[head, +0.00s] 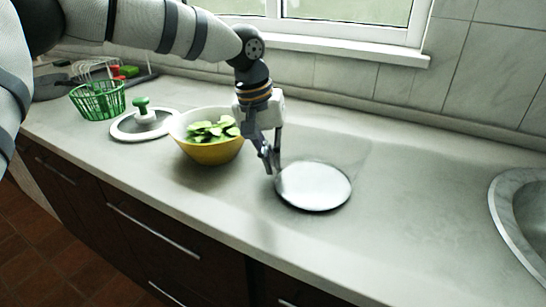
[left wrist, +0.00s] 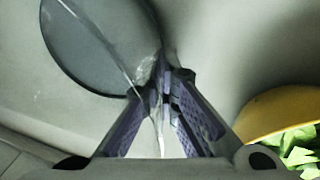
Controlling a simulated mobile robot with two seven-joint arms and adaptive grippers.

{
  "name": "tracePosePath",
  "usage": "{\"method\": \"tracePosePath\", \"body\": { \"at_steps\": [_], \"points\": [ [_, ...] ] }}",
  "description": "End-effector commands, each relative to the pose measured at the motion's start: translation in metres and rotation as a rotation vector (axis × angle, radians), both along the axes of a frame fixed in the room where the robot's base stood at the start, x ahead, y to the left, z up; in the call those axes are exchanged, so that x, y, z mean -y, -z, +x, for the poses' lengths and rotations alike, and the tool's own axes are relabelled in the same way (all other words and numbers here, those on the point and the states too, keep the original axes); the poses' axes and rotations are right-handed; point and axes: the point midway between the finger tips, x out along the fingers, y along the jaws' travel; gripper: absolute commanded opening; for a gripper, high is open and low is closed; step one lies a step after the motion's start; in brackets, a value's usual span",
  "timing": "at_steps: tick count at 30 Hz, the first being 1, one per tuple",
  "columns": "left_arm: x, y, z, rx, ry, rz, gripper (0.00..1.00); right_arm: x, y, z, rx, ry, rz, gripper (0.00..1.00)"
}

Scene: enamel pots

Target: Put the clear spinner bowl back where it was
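The clear spinner bowl (head: 314,187) is on the counter right of the yellow bowl; its pale round base shows, and its see-through walls are faint. In the left wrist view the clear bowl (left wrist: 95,45) shows as a dark disc with a thin bright rim line running between my fingers. My left gripper (head: 270,163) is at the clear bowl's left side, fingers pointing down and close together. In the wrist view the left gripper (left wrist: 168,85) has its fingertips nearly meeting on the thin wall. Whether the base touches the counter is hard to tell. My right gripper is out of view.
A yellow bowl (head: 210,152) of green leaves stands close left of my gripper. Further left are a white lid with a green knob (head: 143,118) and a green basket (head: 98,101). A sink (head: 522,215) is at the far right. The counter between is clear.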

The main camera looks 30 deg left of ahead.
Motion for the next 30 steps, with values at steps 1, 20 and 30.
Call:
{"method": "tracePosePath", "body": {
  "at_steps": [1,20,30],
  "points": [
    [0.001,-0.002,0.0,0.005,0.0,-0.002,0.0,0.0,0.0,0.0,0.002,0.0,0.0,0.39],
    [0.001,0.002,0.0,0.0,0.0,0.0,0.25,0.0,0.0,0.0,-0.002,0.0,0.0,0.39],
    [-0.01,-0.065,-0.009,0.006,-0.002,-0.003,0.25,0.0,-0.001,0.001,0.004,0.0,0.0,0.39]
  ]
}}
